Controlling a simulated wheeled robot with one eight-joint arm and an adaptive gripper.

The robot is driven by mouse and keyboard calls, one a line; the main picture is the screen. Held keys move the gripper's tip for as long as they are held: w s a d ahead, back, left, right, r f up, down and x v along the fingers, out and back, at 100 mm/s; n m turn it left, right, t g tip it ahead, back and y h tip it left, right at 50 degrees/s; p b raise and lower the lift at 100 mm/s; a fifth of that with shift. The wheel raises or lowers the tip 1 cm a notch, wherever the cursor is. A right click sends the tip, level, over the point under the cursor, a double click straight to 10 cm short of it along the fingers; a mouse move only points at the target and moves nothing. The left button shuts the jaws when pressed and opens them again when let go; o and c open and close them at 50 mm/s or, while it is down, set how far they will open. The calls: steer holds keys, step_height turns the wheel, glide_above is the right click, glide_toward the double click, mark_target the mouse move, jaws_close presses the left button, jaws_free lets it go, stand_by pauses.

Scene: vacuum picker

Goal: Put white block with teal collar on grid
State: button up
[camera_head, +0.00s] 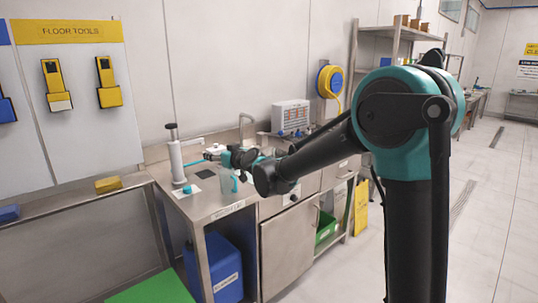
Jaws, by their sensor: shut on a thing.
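My gripper (222,156) is over the steel bench (217,203), small in view. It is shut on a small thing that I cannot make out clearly. A thin teal rod or hose (195,163) runs from near a white upright pump (174,162) with a black handle to the fingertips. A small white patch (214,148) shows just behind the fingertips. I cannot tell whether it is the white block with teal collar. A small dark and white piece (205,174) lies on the bench below the gripper. I cannot tell whether it is the grid.
A clear jug with a teal handle (229,182) stands on the bench close below my gripper. A small teal item (188,189) lies at the left. A grey-white box (291,117) and a tap (246,127) are behind. The bench's front strip is clear.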

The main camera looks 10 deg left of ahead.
steer(key=w+d+f+m+t+h, duration=0.25)
steer(key=w+d+f, duration=0.2)
steer(key=d, duration=0.75)
steer(key=w+d+f+m+t+h, duration=0.15)
steer(key=w+d+f+h, duration=0.35)
steer(key=d, duration=0.7)
steer(key=w+d+f+m+t+h, duration=0.1)
steer(key=w+d+f+m, duration=0.2)
steer(key=w+d, duration=0.55)
steer(key=s+d+f+m+h, duration=0.1)
steer(key=d+h, duration=0.1)
steer(key=d, duration=0.7)
steer(key=s+d+f+m+h, duration=0.1)
steer(key=d+f, duration=0.1)
steer(key=d, duration=0.8)
steer(key=shift+d+f+m+t+h, duration=0.15)
steer(key=shift+m+t+h, duration=0.2)
steer(key=shift+m+t, duration=0.05)
